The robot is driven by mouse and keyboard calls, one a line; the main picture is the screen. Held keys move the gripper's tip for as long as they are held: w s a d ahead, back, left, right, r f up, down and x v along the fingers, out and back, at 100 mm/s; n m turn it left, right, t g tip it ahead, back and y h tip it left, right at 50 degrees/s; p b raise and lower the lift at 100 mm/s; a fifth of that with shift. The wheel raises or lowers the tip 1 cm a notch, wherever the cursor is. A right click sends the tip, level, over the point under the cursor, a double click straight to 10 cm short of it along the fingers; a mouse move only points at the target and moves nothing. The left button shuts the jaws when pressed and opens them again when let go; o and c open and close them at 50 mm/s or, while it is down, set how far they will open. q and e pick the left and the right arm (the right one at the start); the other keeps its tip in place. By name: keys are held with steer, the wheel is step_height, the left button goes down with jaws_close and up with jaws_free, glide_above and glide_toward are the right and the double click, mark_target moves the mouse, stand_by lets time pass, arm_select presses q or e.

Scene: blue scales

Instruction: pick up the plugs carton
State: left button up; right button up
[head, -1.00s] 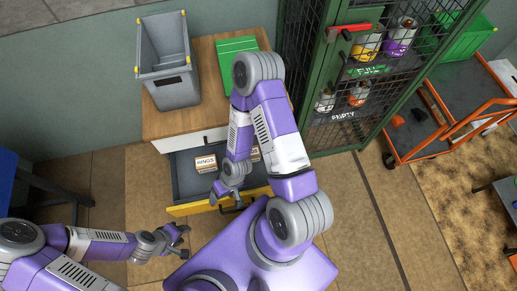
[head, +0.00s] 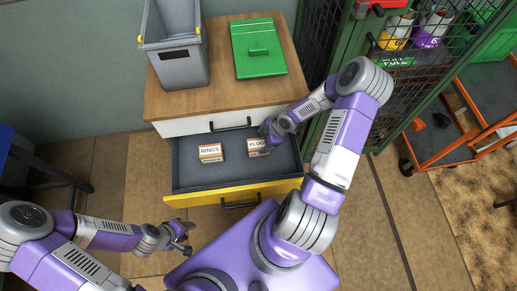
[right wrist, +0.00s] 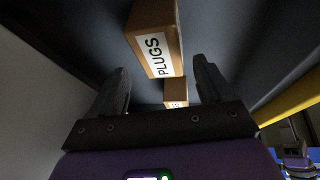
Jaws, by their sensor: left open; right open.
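The plugs carton (head: 258,146) is a small brown box with a white label, lying in the open drawer (head: 190,180) towards its right side. In the right wrist view the plugs carton (right wrist: 154,40) is ahead of my fingers, with its PLUGS label readable. My right gripper (head: 268,133) is at the drawer's right end, beside the carton. In the right wrist view my right gripper (right wrist: 158,88) is open, with nothing between its fingers. My left gripper (head: 186,236) is open and empty, low on the left, away from the drawer.
A rings carton (head: 210,152) lies in the drawer left of the plugs carton. The drawer has a yellow front (head: 185,200). Above it, the wooden top (head: 215,95) bears a grey bin (head: 180,65) and a green lid (head: 260,62). A green mesh cage (head: 325,65) stands close on the right.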

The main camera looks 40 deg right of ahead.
mark_target(260, 144)
steer(key=shift+d+b+x, duration=0.15)
steer(key=shift+b+x, duration=0.75)
steer(key=shift+x, duration=0.5)
steer(key=shift+d+b+x, duration=0.1)
steer(key=shift+b+x, duration=0.75)
steer(key=shift+x, duration=0.5)
steer(key=shift+s+f, duration=0.1)
steer(key=shift+s, duration=0.15)
steer(key=c, duration=1)
